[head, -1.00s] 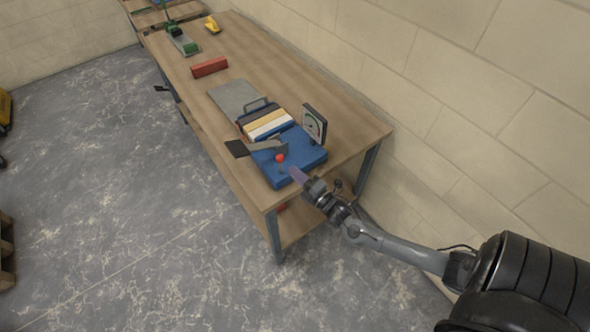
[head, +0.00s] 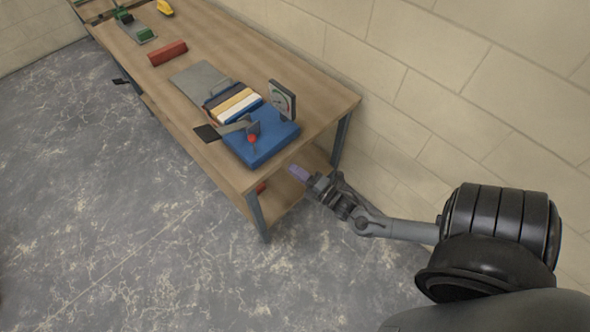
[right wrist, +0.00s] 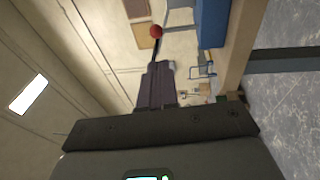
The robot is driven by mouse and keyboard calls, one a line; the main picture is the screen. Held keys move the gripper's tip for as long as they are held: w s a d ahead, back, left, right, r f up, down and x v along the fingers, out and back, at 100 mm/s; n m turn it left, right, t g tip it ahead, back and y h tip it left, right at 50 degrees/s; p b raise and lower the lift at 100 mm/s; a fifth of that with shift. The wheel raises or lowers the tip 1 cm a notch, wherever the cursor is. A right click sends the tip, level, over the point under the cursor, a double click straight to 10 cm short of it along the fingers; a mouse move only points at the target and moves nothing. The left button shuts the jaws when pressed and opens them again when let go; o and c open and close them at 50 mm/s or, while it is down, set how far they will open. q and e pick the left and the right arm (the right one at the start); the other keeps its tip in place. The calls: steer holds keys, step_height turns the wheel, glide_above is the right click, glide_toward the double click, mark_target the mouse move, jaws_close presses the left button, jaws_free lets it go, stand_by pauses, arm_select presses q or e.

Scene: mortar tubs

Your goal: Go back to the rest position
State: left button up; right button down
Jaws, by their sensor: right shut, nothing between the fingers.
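My right gripper (head: 300,174) is beyond the near end of the workbench (head: 316,108), close to its corner and clear of its top. Its purple fingers are together with nothing between them; they also show in the right wrist view (right wrist: 157,85). The blue machine (head: 262,150) on the bench end has a lever with a red ball knob (head: 252,139). In the right wrist view the red knob (right wrist: 156,31) appears past the fingertips, apart from them. My left gripper is in neither current view.
A dial gauge (head: 282,101) stands on the machine. A red block (head: 168,53), a green tool (head: 144,34) and a yellow item (head: 165,7) lie farther along the bench. A block wall (head: 440,70) runs along the right. The floor (head: 110,210) on the left is clear.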

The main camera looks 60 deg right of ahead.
steer(key=a+r+m+g+y, duration=0.1)
steer(key=a+r+m+g, duration=0.15)
steer(key=a+m, duration=0.4)
steer(key=a+r+m+g, duration=0.2)
steer(key=a+m+g, duration=0.15)
steer(key=a, duration=0.65)
steer(key=s+a+m+g+y, duration=0.1)
steer(key=s+a+m+g, duration=0.3)
steer(key=s+g, duration=0.55)
step_height(320, 180, up, 25)
steer(key=s+m+p, duration=0.1)
steer(key=s+p, duration=0.1)
steer(key=p, duration=2.3)
steer(key=shift+d+f, duration=0.15)
steer(key=shift+d, duration=0.05)
